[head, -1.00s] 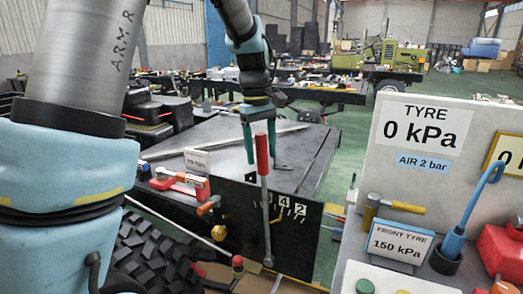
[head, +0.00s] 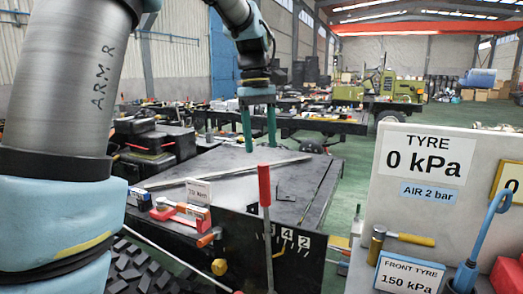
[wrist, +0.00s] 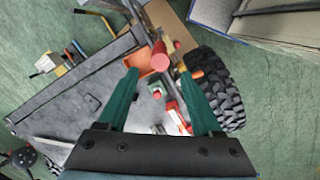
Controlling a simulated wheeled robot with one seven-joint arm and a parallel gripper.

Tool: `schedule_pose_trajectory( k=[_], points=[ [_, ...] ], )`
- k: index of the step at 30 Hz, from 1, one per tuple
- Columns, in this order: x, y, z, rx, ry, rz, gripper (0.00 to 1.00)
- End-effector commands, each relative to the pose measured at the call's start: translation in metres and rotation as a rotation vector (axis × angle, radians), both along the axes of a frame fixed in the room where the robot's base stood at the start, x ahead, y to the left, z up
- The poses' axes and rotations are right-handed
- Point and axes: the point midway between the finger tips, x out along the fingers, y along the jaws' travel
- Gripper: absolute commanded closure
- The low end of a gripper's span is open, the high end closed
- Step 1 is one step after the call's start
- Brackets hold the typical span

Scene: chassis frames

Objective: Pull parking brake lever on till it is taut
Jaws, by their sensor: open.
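The parking brake lever has a red grip (head: 264,187) on a grey metal shaft (head: 269,250). It stands nearly upright in front of a black plate with white numbers (head: 285,240). Its lower end is at the bottom edge of the head view. My gripper (head: 259,149) points down with its two green fingers apart and empty. In the head view its fingertips show just above the top of the red grip. In the wrist view the red grip (wrist: 159,56) appears between and just beyond the open fingertips (wrist: 160,74). I see no contact.
A black bench top (head: 235,175) with a long flat bar lies behind the lever. Red and orange parts (head: 182,213) and a small sign (head: 198,192) sit to its left. A pale tyre-pressure panel (head: 425,150) stands at the right. A tyre (wrist: 222,85) shows in the wrist view.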

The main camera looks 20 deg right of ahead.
Motion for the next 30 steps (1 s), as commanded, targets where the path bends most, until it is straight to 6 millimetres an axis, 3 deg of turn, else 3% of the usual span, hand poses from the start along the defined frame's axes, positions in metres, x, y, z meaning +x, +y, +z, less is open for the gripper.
schedule_pose_trajectory(
  k=[8, 19, 23, 30],
  points=[
    [0.0, 0.0, 0.0, 0.0, -0.003, -0.011, 0.33],
    [-0.008, -0.002, -0.019, -0.016, -0.087, -0.389, 0.33],
    [-0.008, -0.002, -0.034, -0.015, -0.087, -0.393, 0.33],
    [-0.009, -0.004, -0.078, -0.014, -0.085, -0.39, 0.33]
  ],
)
